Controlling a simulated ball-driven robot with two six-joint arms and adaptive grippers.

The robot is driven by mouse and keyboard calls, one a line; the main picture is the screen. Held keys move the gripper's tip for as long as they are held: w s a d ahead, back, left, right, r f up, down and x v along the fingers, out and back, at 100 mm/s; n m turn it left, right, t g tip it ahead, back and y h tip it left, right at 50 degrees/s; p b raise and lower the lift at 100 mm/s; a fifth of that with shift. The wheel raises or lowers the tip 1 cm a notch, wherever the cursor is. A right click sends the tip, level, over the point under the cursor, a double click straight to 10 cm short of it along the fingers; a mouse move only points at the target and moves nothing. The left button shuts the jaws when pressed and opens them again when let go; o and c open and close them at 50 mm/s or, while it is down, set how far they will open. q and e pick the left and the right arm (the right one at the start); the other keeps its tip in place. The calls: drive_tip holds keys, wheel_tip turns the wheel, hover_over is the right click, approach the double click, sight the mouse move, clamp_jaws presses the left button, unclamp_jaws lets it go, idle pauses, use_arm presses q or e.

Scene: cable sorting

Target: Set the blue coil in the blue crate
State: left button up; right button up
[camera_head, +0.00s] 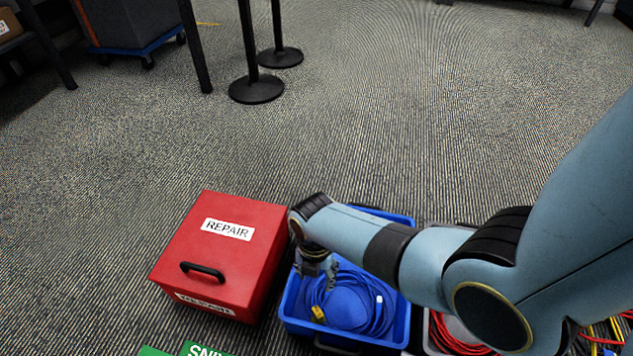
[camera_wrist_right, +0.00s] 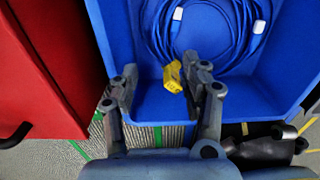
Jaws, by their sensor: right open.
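The blue coil (camera_head: 368,312) lies inside the blue crate (camera_head: 396,217), with a yellow plug and a pale connector on it. In the right wrist view the coil's loops (camera_wrist_right: 246,42) rest in the crate (camera_wrist_right: 155,106). My right gripper (camera_head: 316,274) is over the left part of the crate, beside the coil. In the wrist view its fingers (camera_wrist_right: 164,78) are apart, with the yellow plug (camera_wrist_right: 173,76) seen close to the right finger. I see nothing gripped. My right forearm hides part of the crate's far right side. My left gripper is not in view.
A red REPAIR box (camera_head: 190,262) stands close to the left of the blue crate. A grey crate with red cable (camera_head: 452,338) is at its right, partly under my arm. Yellow and red cables lie at the bottom right. The carpet beyond is clear up to black posts (camera_head: 256,90).

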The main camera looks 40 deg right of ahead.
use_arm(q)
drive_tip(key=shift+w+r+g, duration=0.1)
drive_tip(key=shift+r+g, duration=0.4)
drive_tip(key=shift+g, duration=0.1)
use_arm(e)
drive_tip(key=shift+r, duration=0.6)
drive_tip(key=shift+s, duration=0.15)
drive_tip(key=s+d+r+m+t, duration=0.35)
drive_tip(key=s+r+m, duration=0.4)
drive_tip(key=m, duration=0.45)
drive_tip(key=s+r+m+t, duration=0.2)
drive_tip(key=r+m, duration=0.4)
drive_tip(key=r, duration=0.2)
drive_tip(key=s+r+m+t, duration=0.2)
drive_tip(key=s+r+m, duration=0.1)
drive_tip(key=r+m, duration=0.3)
wheel_tip(320, 180, up, 3)
drive_tip(key=shift+s+a+f+m, duration=0.2)
drive_tip(key=shift+s+a+m, duration=0.1)
drive_tip(key=shift+m, duration=0.1)
use_arm(q)
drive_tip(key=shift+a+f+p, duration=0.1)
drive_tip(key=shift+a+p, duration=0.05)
drive_tip(key=shift+p, duration=0.35)
